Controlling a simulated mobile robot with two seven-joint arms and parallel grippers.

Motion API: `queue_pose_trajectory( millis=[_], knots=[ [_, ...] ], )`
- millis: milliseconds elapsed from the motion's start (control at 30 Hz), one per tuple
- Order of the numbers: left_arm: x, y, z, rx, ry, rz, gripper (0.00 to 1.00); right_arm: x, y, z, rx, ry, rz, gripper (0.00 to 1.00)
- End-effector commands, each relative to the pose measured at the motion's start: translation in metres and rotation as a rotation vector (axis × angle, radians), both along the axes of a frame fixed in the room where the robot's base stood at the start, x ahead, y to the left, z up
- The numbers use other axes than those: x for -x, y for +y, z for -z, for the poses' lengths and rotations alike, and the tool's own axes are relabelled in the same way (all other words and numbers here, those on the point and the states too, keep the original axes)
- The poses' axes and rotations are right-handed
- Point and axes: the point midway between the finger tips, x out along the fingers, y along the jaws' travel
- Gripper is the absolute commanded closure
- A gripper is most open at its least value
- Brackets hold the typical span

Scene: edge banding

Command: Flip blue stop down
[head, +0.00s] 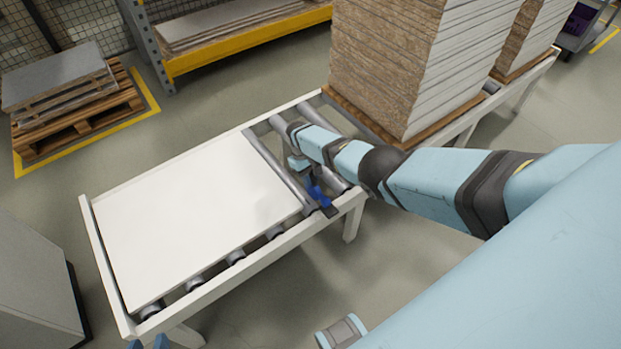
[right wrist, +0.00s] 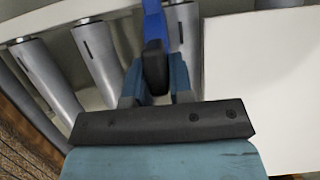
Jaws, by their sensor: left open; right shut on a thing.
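The blue stop (head: 319,194) sits on the near side rail of the roller conveyor (head: 245,258), beside the corner of the white board. My right gripper (head: 311,177) is at the stop, partly hidden by its own arm. In the right wrist view the fingers (right wrist: 155,88) are closed around the black end of the stop, and its blue part (right wrist: 153,20) extends away from them. The stop's base is hard to make out.
A white board (head: 195,220) lies on the rollers; it also shows in the right wrist view (right wrist: 265,85). Bare rollers (right wrist: 98,62) lie beside the stop. A tall stack of boards (head: 390,70) stands behind my right arm. A grey cabinet (head: 35,290) is at left.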

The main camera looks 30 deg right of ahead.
Motion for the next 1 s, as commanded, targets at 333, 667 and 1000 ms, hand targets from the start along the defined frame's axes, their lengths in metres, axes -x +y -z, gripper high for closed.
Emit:
queue_pose_trajectory(
  millis=[333, 667, 1000],
  knots=[
    [0.000, 0.000, 0.002, 0.001, 0.002, -0.001, 0.57, 0.002, 0.001, 0.002, -0.001, 0.005, 0.001, 0.57],
    [0.000, 0.000, 0.000, 0.000, 0.002, -0.003, 0.57, 0.000, 0.000, -0.003, -0.001, 0.001, 0.000, 0.57],
    [0.002, 0.004, -0.008, -0.021, 0.021, -0.007, 0.57, -0.023, 0.002, -0.064, -0.001, -0.002, -0.001, 0.57]
  ],
)
